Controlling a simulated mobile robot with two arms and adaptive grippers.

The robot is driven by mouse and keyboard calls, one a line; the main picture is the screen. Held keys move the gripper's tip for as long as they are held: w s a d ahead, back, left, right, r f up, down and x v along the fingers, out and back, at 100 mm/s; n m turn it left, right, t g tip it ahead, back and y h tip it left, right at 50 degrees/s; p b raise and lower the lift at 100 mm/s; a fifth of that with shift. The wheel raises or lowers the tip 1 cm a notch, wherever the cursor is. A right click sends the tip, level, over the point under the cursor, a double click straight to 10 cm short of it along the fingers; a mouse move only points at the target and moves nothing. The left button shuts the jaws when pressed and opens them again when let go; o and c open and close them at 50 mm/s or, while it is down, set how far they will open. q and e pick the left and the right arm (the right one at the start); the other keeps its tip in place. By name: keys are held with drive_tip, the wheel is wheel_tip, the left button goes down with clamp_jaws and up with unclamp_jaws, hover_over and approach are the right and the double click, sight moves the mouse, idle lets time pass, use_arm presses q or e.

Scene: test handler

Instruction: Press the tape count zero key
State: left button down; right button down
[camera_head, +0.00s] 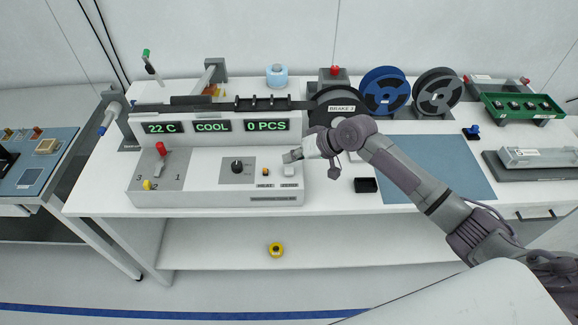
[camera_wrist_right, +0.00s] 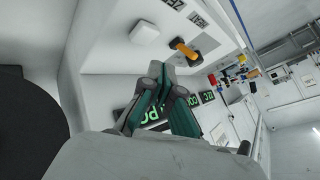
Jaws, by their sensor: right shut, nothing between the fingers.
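The test handler (camera_head: 215,199) is a long white console with green displays reading "22 C", "COOL" and "0 PCS" (camera_head: 266,125). A white square key (camera_head: 289,171) sits at the right end of its sloped front panel, above a small label that is hard to read. My right gripper (camera_head: 291,156) is shut and empty, with its tips just behind and above this key. In the right wrist view, the shut fingertips (camera_wrist_right: 171,72) point at the panel between the white key (camera_wrist_right: 145,33) and the displays, apart from the key. My left gripper is not in view.
An orange switch (camera_head: 265,172) is left of the key, labelled HEAT; a black dial (camera_head: 237,166) is farther left. A red-handled lever (camera_head: 161,149) stands at the panel's left. Tape reels (camera_head: 384,91) are behind my right arm. A black block (camera_head: 365,185) lies right of the console.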

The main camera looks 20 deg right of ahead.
sight(291, 171)
wheel_tip(291, 171, up, 4)
drive_tip(key=p, duration=0.2)
drive_tip(key=shift+f+p, duration=0.1)
drive_tip(key=shift+p, duration=0.3)
drive_tip(key=shift+f, duration=0.1)
